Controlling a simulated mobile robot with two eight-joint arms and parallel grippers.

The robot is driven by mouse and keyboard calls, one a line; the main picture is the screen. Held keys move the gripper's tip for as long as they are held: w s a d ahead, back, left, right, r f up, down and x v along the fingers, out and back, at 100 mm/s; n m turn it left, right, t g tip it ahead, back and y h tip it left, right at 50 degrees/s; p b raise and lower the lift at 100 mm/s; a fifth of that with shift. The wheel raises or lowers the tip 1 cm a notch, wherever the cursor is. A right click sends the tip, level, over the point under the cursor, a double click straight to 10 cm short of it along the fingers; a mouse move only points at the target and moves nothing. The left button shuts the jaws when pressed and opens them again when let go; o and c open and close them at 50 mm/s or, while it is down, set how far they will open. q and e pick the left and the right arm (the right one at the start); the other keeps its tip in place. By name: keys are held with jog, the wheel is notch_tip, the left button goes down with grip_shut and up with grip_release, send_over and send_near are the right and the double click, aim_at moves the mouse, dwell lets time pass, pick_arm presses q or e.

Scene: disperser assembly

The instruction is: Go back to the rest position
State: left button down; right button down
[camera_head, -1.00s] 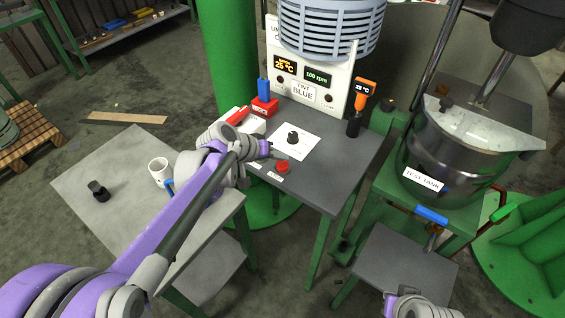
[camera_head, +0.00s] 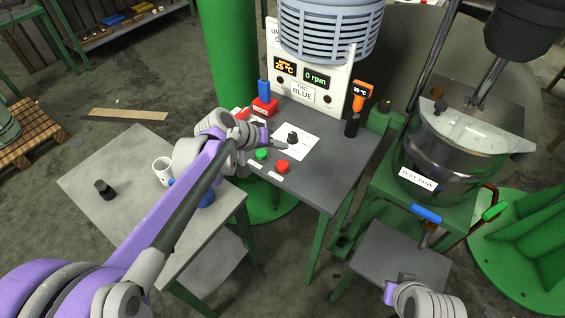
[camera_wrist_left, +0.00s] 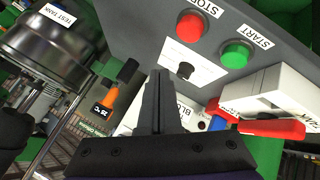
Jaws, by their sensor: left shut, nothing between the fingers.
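My left gripper (camera_head: 278,147) hangs above the dark control table. It is shut with its fingers together and holds nothing, as the left wrist view (camera_wrist_left: 158,95) also shows. The green START button (camera_head: 261,154) and the red STOP button (camera_head: 282,166) lie below and beside it. Both also show in the left wrist view, green (camera_wrist_left: 236,54) and red (camera_wrist_left: 190,27), apart from the fingertips. Part of my right arm shows at the bottom right of the head view; its gripper is out of view.
A control panel (camera_head: 317,98) reads 25 °C and 0 rpm. An orange-topped thermometer (camera_head: 361,96) stands at the table's right. The test tank (camera_head: 450,150) stands farther right. A white mug (camera_head: 162,170) and black knob (camera_head: 104,189) are on the grey table (camera_head: 130,215).

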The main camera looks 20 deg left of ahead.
dwell(0.4)
pick_arm(q)
jog(key=s+a+f+g+y+p, duration=0.1)
jog(key=s+f+y, duration=0.1)
jog(key=s, duration=1.1)
jog(key=s+a+f+m+y+p, duration=0.1)
jog(key=s+f+y, duration=0.1)
jog(key=s, duration=1.1)
jog(key=shift+a+f+g+y, duration=0.2)
jog(key=shift+f+g+y, duration=0.2)
jog(key=shift+y, duration=0.4)
